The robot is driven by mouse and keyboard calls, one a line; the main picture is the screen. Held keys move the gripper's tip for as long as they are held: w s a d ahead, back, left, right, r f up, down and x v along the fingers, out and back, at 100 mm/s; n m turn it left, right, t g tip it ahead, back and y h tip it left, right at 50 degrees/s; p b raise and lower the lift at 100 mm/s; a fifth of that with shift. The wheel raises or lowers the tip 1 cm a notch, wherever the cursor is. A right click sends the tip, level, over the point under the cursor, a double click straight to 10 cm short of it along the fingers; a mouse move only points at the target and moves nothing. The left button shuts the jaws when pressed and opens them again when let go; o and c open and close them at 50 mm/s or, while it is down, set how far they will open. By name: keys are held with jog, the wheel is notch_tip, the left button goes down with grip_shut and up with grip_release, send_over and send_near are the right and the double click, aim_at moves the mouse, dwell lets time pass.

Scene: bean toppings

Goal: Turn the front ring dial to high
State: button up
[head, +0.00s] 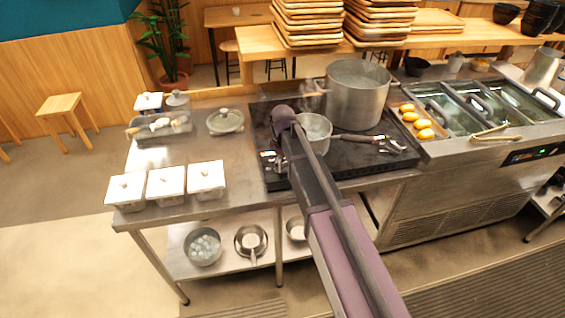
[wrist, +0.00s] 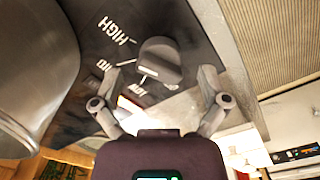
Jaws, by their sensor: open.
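The dark ring dial (wrist: 160,62) sits on the black cooktop panel in the wrist view. White labels beside it read HIGH at the upper left, what looks like MID at the left, and LOW below. A white line shows at the dial's lower-left edge, toward the LOW side. My gripper (wrist: 163,76) is open, with one finger on each side of the dial; I cannot tell whether they touch it. In the head view my gripper (head: 272,161) is at the cooktop's front-left area, and I cannot make out the dial there.
A saucepan (head: 315,134) stands close to my arm and shows as a metal wall (wrist: 38,60) at the wrist view's left. A large pot (head: 357,100) stands behind it. White lidded containers (head: 166,187) line the counter's front left.

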aim_at(282, 163)
jog(key=shift+n, duration=1.2)
notch_tip(282, 163, up, 14)
jog(key=p, duration=1.4)
jog(key=s+d+f+m+b, duration=0.7)
jog(key=d+f+b, duration=0.3)
jog(key=f+b, duration=0.3)
jog(key=s+d+f+m+b, duration=0.8)
jog(key=d+f+b, duration=0.3)
jog(key=f+b, duration=0.2)
jog(key=shift+s+m, duration=0.3)
jog(key=shift+s, duration=0.5)
notch_tip(282, 163, up, 8)
jog(key=s+d+m+p, duration=0.1)
jog(key=p, duration=0.7)
jog(key=shift+r, duration=0.2)
